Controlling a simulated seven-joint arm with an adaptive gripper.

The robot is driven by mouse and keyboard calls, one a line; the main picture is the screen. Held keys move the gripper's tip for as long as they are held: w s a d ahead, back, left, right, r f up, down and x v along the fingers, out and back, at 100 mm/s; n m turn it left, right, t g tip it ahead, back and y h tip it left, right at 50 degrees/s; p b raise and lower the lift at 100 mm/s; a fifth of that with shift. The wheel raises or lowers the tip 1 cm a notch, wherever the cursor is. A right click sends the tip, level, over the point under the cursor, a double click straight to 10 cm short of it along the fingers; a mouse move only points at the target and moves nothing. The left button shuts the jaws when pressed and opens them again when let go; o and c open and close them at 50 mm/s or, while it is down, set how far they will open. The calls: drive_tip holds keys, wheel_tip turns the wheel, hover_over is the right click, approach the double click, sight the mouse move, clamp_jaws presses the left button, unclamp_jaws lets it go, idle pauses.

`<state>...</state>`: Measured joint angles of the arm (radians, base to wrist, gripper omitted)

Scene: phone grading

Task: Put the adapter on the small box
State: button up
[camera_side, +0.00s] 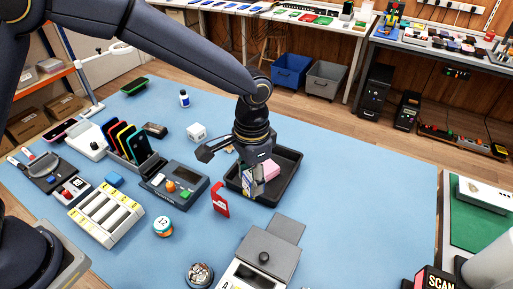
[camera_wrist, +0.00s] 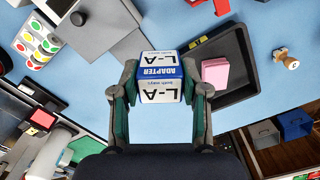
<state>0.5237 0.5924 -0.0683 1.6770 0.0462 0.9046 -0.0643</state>
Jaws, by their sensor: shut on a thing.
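The adapter (camera_wrist: 160,72) is a white and blue carton printed "ADAPTER" and "L-A". My gripper (camera_wrist: 160,88) is shut on it, one finger on each side. In the side view my gripper (camera_side: 255,180) is over the left part of a black tray, and the adapter (camera_side: 248,184) shows partly behind the fingers. I cannot tell whether the adapter touches the tray.
The black tray (camera_side: 291,183) holds a pink block (camera_side: 271,169), also seen in the wrist view (camera_wrist: 215,73). A red stand (camera_side: 220,201), a grey device with a screen (camera_side: 174,184) and a grey lidded unit (camera_side: 265,255) stand nearby. The blue mat is clear at right.

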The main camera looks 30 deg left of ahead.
drive_tip(key=w+a+r+n, duration=0.1)
drive_tip(key=w+a+n, duration=0.2)
drive_tip(key=a, duration=1.3)
drive_tip(key=w+a+r+n, duration=0.2)
drive_tip(key=w+a+n, duration=0.15)
drive_tip(key=a, duration=1.35)
approach(195, 129)
drive_tip(key=shift+s+f, duration=0.5)
drive_tip(key=shift+s, duration=0.15)
drive_tip(key=shift+w+a+f, duration=0.15)
drive_tip(key=shift+w+f, duration=0.4)
drive_tip(key=shift+f, duration=1.55)
drive_tip(key=o, duration=1.1)
drive_tip(key=shift+f, duration=0.1)
drive_tip(key=shift+c, duration=0.2)
